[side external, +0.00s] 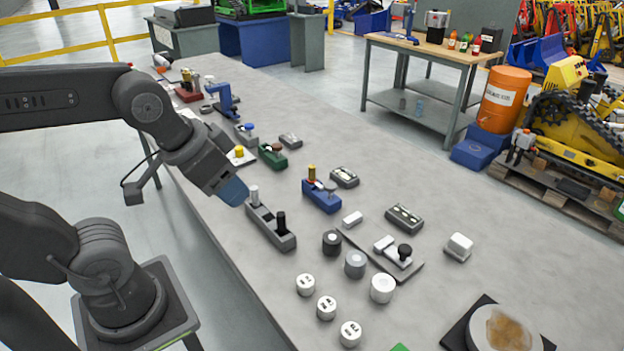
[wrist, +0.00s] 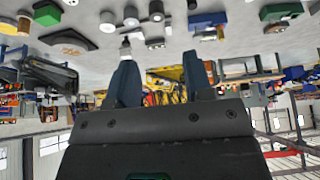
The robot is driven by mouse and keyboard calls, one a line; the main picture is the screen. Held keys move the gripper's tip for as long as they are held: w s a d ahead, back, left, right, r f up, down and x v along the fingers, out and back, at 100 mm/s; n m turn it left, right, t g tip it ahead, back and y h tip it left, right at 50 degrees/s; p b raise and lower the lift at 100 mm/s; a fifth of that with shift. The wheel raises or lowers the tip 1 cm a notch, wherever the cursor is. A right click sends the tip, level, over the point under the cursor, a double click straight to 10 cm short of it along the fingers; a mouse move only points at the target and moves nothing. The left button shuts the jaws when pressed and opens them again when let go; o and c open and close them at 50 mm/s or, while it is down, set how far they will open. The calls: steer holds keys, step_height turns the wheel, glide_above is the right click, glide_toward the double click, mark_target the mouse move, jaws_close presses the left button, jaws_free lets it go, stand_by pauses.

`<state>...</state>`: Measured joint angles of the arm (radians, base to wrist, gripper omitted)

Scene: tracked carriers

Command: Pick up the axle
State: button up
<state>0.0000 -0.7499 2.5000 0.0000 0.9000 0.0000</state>
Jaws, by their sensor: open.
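No part in view can be told for certain as the axle. My gripper (side external: 232,190) is over the left edge of the workbench, with its blue fingertips beside a long grey block (side external: 268,228) that has a white peg (side external: 254,195) and a black peg (side external: 281,222). In the wrist view my gripper (wrist: 160,78) is open, with two blue fingers apart and nothing seen between them. A blue block (side external: 321,198) with a gold cylinder (side external: 312,173) stands right of the grey one. A dark plate (side external: 384,256) carries a black knob and a white piece.
The grey workbench (side external: 480,285) holds several white cylinders (side external: 326,307), two grey ones (side external: 355,264), a green block (side external: 273,156) and a round disc (side external: 503,330) at the front right. A second table (side external: 430,60) stands behind. The bench's right side has free room.

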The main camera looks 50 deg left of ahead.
steer(key=shift+o, duration=0.2)
steer(key=n+g+y, duration=0.4)
steer(key=n, duration=0.9)
glide_above(312, 167)
steer(key=s+d, duration=0.1)
steer(key=d, duration=0.4)
step_height(312, 167, down, 6)
steer(key=shift+n, duration=0.3)
steer(key=x, duration=0.8)
steer(key=shift+s+f, duration=0.1)
steer(key=shift+f, duration=0.05)
steer(key=shift+a+x, duration=0.2)
steer(key=shift+x, duration=1.15)
steer(key=shift+a+x, duration=0.25)
steer(key=shift+x, duration=1.05)
steer(key=shift+s, duration=0.15)
jaws_close()
